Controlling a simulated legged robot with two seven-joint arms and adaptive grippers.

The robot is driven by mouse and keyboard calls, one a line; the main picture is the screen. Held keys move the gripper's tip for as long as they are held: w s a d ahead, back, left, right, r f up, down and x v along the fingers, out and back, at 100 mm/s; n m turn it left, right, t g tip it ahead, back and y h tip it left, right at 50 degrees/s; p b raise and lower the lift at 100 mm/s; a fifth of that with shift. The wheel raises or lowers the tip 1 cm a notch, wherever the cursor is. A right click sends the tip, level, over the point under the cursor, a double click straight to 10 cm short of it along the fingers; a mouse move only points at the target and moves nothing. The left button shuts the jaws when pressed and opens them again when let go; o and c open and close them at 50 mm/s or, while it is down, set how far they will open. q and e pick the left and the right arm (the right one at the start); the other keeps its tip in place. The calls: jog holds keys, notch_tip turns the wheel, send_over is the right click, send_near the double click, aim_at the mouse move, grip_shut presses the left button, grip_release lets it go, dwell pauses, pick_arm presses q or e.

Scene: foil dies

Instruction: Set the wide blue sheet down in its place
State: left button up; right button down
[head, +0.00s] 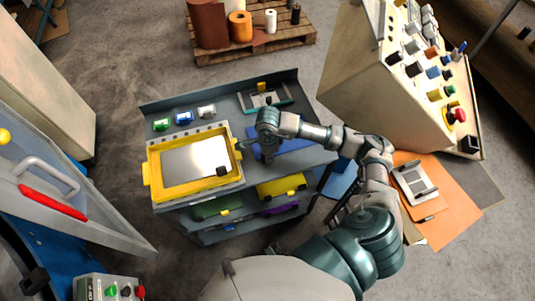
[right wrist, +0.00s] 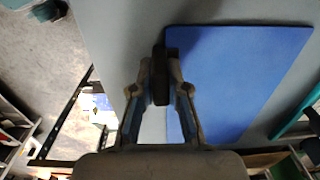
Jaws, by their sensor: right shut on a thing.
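The wide blue sheet (head: 295,146) is at the right part of the grey bench top, partly covered by my right arm in the head view. In the right wrist view the sheet (right wrist: 240,75) is a flat blue rectangle to the right of the fingers. My right gripper (head: 268,152) is over the sheet's left end. In the wrist view my right gripper (right wrist: 161,85) is shut on a dark tab at the sheet's left edge. I cannot tell whether the sheet touches the bench top. My left gripper is not in view.
A yellow-framed tray with a shiny plate (head: 195,160) stands left of the sheet. A control console (head: 400,75) stands to the right. The bench (head: 165,107) has a raised back edge.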

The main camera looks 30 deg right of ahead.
jog(key=c, duration=1.1)
grip_release()
notch_tip(320, 180, up, 12)
jog(key=shift+f, duration=0.1)
